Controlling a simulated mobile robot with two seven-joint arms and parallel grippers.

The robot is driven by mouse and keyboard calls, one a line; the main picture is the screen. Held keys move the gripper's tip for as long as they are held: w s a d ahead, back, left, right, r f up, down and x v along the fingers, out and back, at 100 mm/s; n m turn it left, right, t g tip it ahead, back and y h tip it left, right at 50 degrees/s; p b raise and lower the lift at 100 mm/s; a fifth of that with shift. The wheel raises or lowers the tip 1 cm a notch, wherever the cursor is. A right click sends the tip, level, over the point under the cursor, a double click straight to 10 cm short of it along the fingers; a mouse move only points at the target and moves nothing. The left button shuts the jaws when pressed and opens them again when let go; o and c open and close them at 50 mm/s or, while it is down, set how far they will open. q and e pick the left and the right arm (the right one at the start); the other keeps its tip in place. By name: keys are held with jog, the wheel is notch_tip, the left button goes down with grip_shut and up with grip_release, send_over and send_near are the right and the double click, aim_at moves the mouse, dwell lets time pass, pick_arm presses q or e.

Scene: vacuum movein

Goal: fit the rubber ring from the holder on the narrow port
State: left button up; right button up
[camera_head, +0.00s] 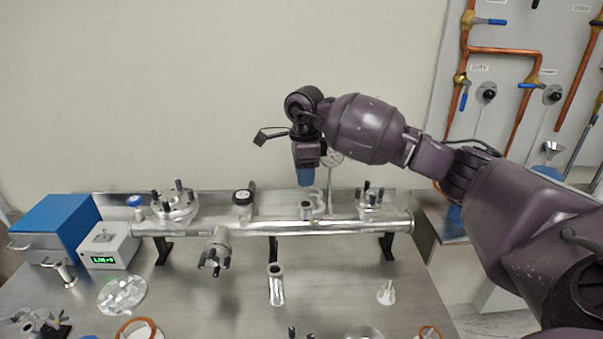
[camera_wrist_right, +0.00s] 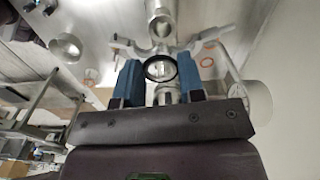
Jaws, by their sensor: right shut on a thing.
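My right gripper (camera_head: 305,180) points down above the metal manifold pipe (camera_head: 340,228), near its middle. In the right wrist view its blue fingers (camera_wrist_right: 160,85) are shut on a dark rubber ring (camera_wrist_right: 160,68), which sits between the fingertips with bare metal showing through it. In the head view the fingers hide the ring. A short narrow port (camera_head: 306,210) rises from the pipe just below the fingertips, with a gap visible between. I cannot tell which stand is the ring's holder. My left gripper is not in view.
Flanges with dark bolts (camera_head: 175,204) stand on the pipe. A round gauge (camera_head: 332,158) is behind the gripper. A blue box (camera_head: 55,228) and a display unit (camera_head: 108,247) stand at left. A metal tube (camera_head: 276,285) and a white cone (camera_head: 386,292) stand on the bench, with clear bench between.

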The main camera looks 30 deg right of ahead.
aim_at(304, 206)
jog(key=shift+w+n, duration=0.15)
jog(key=shift+n, duration=0.55)
jog(key=shift+d+n, duration=0.1)
jog(key=shift+n, duration=1)
jog(key=shift+f+b, duration=1.15)
jog(key=shift+f, duration=2.05)
